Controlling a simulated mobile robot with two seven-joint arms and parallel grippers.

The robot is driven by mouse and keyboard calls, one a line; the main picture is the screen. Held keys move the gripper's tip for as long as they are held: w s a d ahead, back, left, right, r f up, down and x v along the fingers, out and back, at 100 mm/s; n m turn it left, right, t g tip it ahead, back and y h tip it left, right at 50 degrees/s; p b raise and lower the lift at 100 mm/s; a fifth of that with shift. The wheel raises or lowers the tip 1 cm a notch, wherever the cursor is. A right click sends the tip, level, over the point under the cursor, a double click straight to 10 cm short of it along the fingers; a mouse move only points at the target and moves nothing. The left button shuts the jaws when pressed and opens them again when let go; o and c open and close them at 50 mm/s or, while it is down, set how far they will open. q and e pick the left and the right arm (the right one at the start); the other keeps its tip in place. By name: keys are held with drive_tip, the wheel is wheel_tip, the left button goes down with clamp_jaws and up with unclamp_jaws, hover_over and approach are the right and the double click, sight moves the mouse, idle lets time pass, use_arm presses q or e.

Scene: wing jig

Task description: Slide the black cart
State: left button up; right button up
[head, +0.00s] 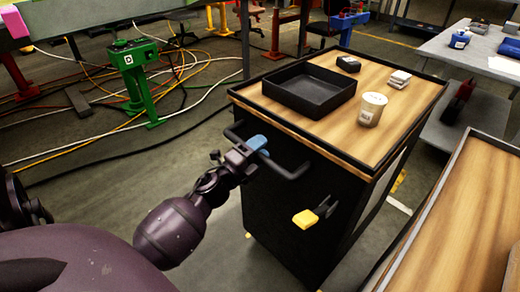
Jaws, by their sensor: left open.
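The black cart (285,195) stands in the middle of the head view, with a wooden top and a black rim. A black bar handle (291,174) sticks out from its near side. My left gripper (257,148) is at the middle of this handle, with its blue fingertip pad by the bar. Its jaws are open; I cannot tell whether they touch the bar. The part of the handle behind the gripper is hidden. My right gripper is not in view.
On the cart top are a black tray (300,98), a white cup (371,109), a dark box (348,64) and a pale stack (399,79). A yellow piece (305,218) sits on the cart's side. A wooden table (455,225) is close right. Cables lie on the floor left.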

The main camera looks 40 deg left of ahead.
use_arm(q)
clamp_jaws()
idle(0.3)
